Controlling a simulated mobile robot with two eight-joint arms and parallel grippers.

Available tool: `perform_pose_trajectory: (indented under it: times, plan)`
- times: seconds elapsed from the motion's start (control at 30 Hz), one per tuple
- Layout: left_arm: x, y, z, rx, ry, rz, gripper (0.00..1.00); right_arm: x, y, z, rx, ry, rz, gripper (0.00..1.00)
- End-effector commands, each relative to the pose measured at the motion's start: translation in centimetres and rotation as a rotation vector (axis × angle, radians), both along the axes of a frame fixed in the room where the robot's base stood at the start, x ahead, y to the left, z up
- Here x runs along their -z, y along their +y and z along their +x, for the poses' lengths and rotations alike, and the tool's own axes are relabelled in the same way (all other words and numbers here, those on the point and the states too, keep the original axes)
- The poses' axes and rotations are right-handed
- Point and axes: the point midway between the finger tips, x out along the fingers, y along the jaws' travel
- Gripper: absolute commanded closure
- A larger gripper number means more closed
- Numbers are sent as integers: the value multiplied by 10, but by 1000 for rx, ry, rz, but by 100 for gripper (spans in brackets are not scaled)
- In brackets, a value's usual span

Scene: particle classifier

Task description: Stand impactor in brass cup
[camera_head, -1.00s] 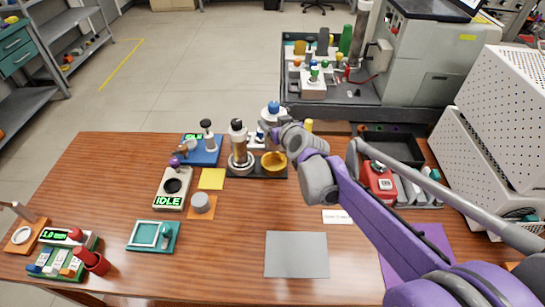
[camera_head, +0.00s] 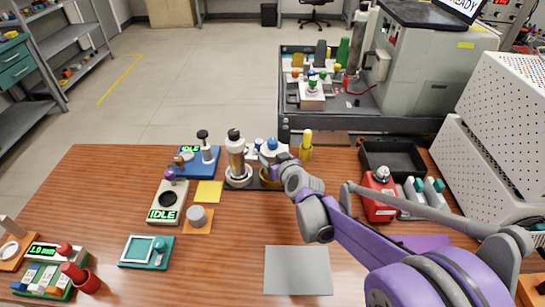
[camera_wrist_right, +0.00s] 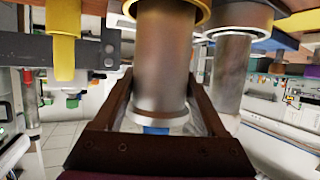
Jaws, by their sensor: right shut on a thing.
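The impactor (camera_wrist_right: 165,70) is a grey metal cylinder with a flange and a blue top. My right gripper (camera_wrist_right: 155,110) is shut on it near the flange in the right wrist view. The impactor's blue top (camera_head: 272,143) shows just left of my right gripper (camera_head: 287,168) in the head view. The brass cup (camera_head: 267,182) is directly under the impactor, partly hidden by my gripper. Its brass rim (camera_wrist_right: 207,12) is at the top of the wrist view, around the cylinder. The impactor looks upright; I cannot tell whether its foot touches the cup's floor. My left gripper is out of view.
A similar cylinder (camera_head: 236,153) stands in a pale cup close left of the brass cup; it also shows in the wrist view (camera_wrist_right: 232,65). A yellow-handled item (camera_head: 307,145) stands close to the right. A red device (camera_head: 379,195) is farther right. A grey mat (camera_head: 298,270) lies clear in front.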

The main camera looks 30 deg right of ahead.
Motion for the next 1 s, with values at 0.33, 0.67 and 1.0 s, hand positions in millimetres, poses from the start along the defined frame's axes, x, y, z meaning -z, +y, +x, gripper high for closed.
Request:
perform_pose_trajectory:
  times: [0.33,0.67,1.0]
  plan:
    - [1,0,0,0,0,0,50,3,0,0,0,0,0,0]
    - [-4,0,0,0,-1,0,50,-5,1,-8,1,0,1,0]
    - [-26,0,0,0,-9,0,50,-34,11,-73,1,0,1,0]
